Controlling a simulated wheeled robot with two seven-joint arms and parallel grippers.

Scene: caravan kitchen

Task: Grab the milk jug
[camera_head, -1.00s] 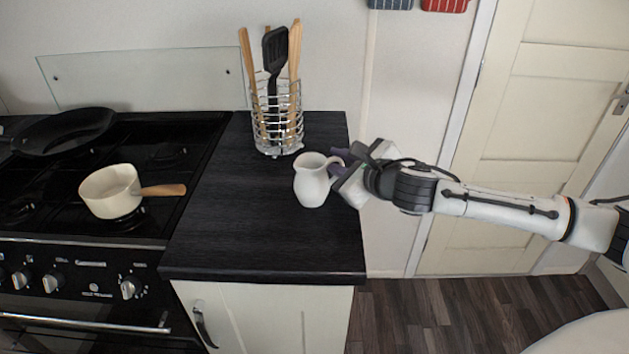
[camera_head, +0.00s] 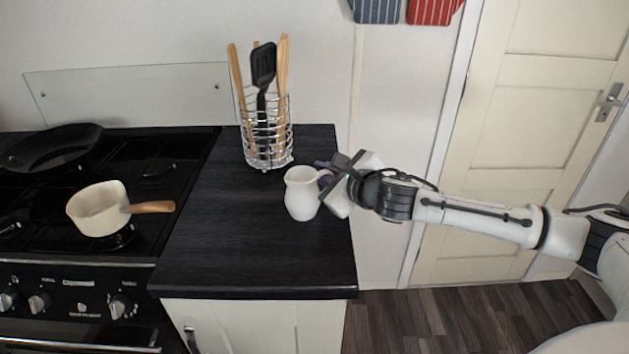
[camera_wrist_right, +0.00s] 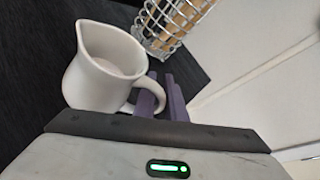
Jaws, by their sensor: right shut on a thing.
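The white milk jug (camera_head: 301,194) stands upright on the dark countertop (camera_head: 215,240), near its right edge. My right gripper (camera_head: 327,176) reaches in from the right and is shut on the jug's handle. In the right wrist view the jug (camera_wrist_right: 98,72) is at the left, its spout toward the upper left. The purple fingers of the gripper (camera_wrist_right: 163,98) are at its handle, which they partly hide. My left gripper is not in view.
A wire utensil holder (camera_head: 267,135) with wooden utensils and a black spatula stands behind the jug. The stove at left carries a cream saucepan (camera_head: 98,208) and a black pan (camera_head: 52,148). The counter's front is clear.

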